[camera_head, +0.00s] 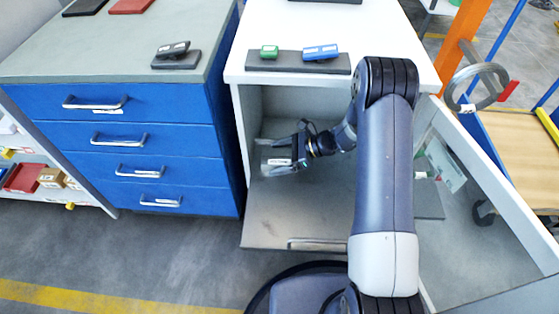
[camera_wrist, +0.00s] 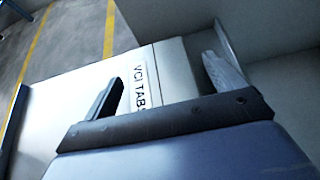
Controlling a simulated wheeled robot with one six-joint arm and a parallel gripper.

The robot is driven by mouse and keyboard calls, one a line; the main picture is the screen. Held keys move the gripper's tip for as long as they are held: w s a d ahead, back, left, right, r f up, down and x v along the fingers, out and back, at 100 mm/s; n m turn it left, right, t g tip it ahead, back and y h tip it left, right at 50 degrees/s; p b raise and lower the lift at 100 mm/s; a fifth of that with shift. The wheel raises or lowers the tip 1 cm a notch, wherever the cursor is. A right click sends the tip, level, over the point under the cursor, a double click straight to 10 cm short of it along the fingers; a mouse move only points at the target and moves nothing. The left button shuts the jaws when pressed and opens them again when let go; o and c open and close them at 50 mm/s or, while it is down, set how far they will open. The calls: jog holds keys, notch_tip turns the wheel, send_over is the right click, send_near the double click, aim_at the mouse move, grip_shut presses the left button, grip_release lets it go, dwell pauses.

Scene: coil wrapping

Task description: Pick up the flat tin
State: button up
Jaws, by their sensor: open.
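The flat tin (camera_wrist: 172,75) is pale and carries a label reading "VCI TABS". In the wrist view it lies between the two spread fingers of my gripper (camera_wrist: 163,68), with part of it hidden behind the gripper's body. I see no clear finger contact. In the head view my gripper (camera_head: 266,158) is inside the open white cabinet, on its left side. It points left there, and a small pale labelled patch between the fingers looks like the tin (camera_head: 278,161). My gripper is open.
The white cabinet (camera_head: 236,110) has side walls close to my gripper, and its pale floor (camera_head: 285,222) is mostly clear. An open door (camera_head: 480,160) stands at the right. The blue drawer unit (camera_head: 130,130) stands left. A dark mat (camera_head: 298,62) with small items lies on top.

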jog(key=c, duration=1.2)
jog(key=shift+r, duration=0.1)
